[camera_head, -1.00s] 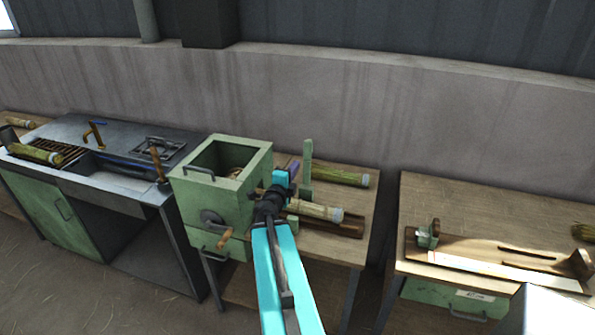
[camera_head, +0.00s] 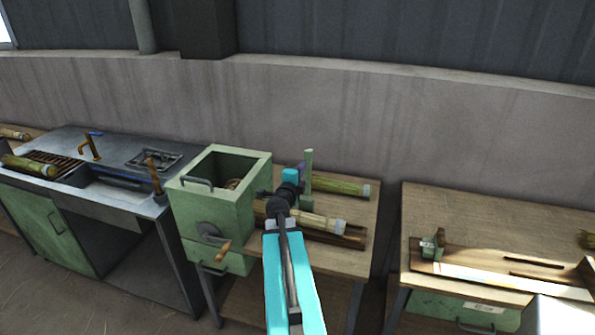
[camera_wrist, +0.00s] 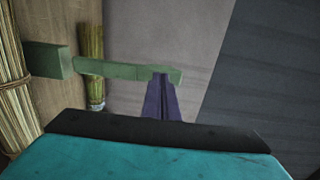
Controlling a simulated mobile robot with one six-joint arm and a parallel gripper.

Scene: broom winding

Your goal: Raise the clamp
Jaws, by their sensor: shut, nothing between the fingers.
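The clamp is a pale green upright bar (camera_head: 308,165) beside the green machine box, above the straw bundle on the bench. In the wrist view its bar (camera_wrist: 115,69) runs sideways from a thicker green block (camera_wrist: 46,60). My gripper (camera_head: 303,168) is shut and empty, close beside the bar in the head view. In the wrist view, my purple fingers (camera_wrist: 161,78) overlap the bar's far end; I cannot tell whether they touch it. My arm hides the lower part of the clamp in the head view.
The green box (camera_head: 215,200) with a crank (camera_head: 215,240) stands left of my arm. A straw bundle (camera_head: 320,223) lies on the bench in front, and another (camera_head: 340,186) lies behind. A second table (camera_head: 480,215) stands right, across a gap.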

